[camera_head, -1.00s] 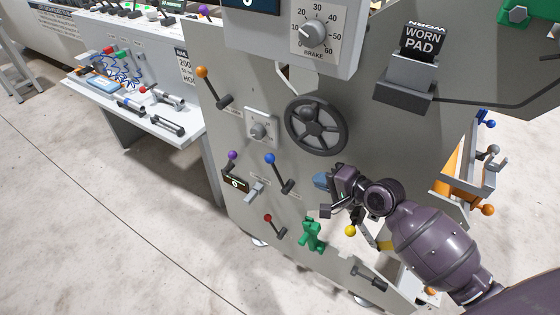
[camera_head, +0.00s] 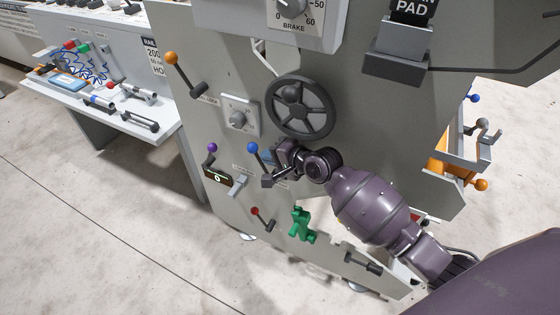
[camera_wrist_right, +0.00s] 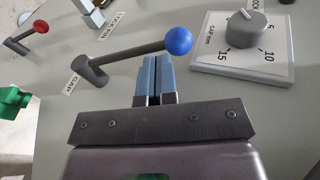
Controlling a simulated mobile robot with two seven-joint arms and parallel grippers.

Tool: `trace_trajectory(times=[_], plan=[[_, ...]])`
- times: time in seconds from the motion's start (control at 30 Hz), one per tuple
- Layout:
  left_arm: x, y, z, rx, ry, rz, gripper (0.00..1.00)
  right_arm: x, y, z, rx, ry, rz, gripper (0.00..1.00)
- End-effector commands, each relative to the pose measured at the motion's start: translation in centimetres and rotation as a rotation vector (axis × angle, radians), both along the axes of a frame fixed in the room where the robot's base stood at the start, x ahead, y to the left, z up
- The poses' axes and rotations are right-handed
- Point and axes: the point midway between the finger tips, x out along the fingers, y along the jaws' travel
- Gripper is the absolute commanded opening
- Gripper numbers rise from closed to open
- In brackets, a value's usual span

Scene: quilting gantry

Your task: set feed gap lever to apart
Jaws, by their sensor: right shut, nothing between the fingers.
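The lever with the blue knob (camera_head: 253,147) stands on the grey machine panel, its knob up and left of its pivot. In the right wrist view its dark shaft (camera_wrist_right: 135,54) runs from the pivot, beside a label reading "GAP", to the blue ball (camera_wrist_right: 178,40). My right gripper (camera_head: 268,158) is at this lever, just right of it in the head view. In the wrist view its blue fingers (camera_wrist_right: 154,62) are together and empty, their tips at the shaft close below the ball. I cannot tell whether they touch it. My left gripper is out of view.
A gap dial (camera_wrist_right: 238,30) sits beside the ball. A handwheel (camera_head: 300,106) is above my gripper. The purple-knobbed lever (camera_head: 211,148), red-knobbed lever (camera_head: 256,212) and a green part (camera_head: 302,225) are nearby. An orange-knobbed lever (camera_head: 172,60) is higher up.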

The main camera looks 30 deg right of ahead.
Motion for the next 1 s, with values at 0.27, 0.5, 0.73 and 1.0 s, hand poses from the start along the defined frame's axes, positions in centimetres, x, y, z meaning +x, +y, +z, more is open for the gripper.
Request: trace_trajectory(times=[0.27,0.5,0.73,1.0], plan=[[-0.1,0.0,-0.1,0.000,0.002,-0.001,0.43,1.2,0.6,0.2,0.000,0.001,0.000,0.00],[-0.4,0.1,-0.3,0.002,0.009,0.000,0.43,1.2,0.6,0.2,0.000,0.000,0.000,0.00],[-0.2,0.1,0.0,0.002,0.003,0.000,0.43,1.7,1.0,0.4,0.001,-0.003,-0.001,0.00],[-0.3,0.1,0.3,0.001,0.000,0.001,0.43,3.0,1.9,0.3,0.002,-0.005,0.000,0.00]])
